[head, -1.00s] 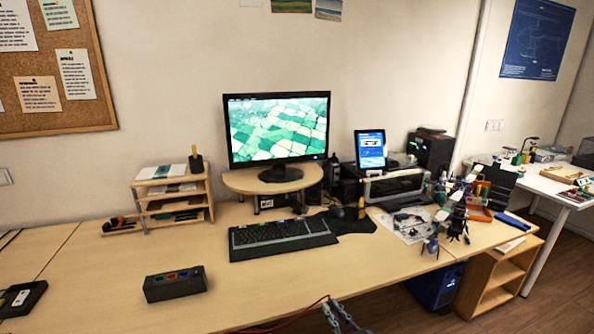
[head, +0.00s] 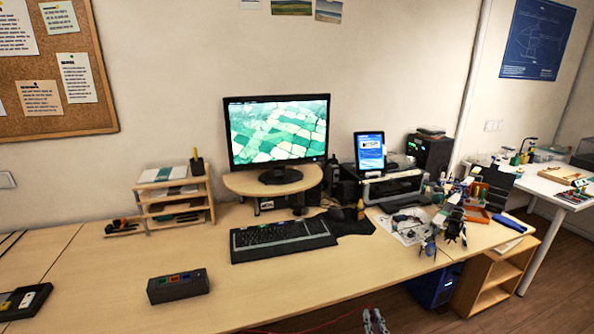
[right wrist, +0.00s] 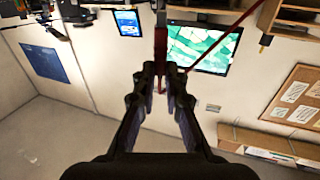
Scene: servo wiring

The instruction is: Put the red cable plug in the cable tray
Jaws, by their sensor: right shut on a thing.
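My right gripper (head: 375,318) shows at the bottom edge of the head view, in front of the desk. In the right wrist view my right gripper (right wrist: 161,78) is shut on the red plug (right wrist: 161,46), which sticks out beyond the fingertips. A thin red cable (right wrist: 222,46) shows beside the plug and crosses in front of the monitor. In the head view the red cable (head: 330,321) runs low along the front of the desk. I cannot tell for sure which container is the cable tray. My left gripper is not in view.
A dark box with coloured sockets (head: 178,286) stands on the desk at front left. A dark tray (head: 40,307) is at the left edge. The keyboard (head: 283,240) lies mid-desk. Clutter and an orange tray (head: 477,214) fill the right end. The front middle is clear.

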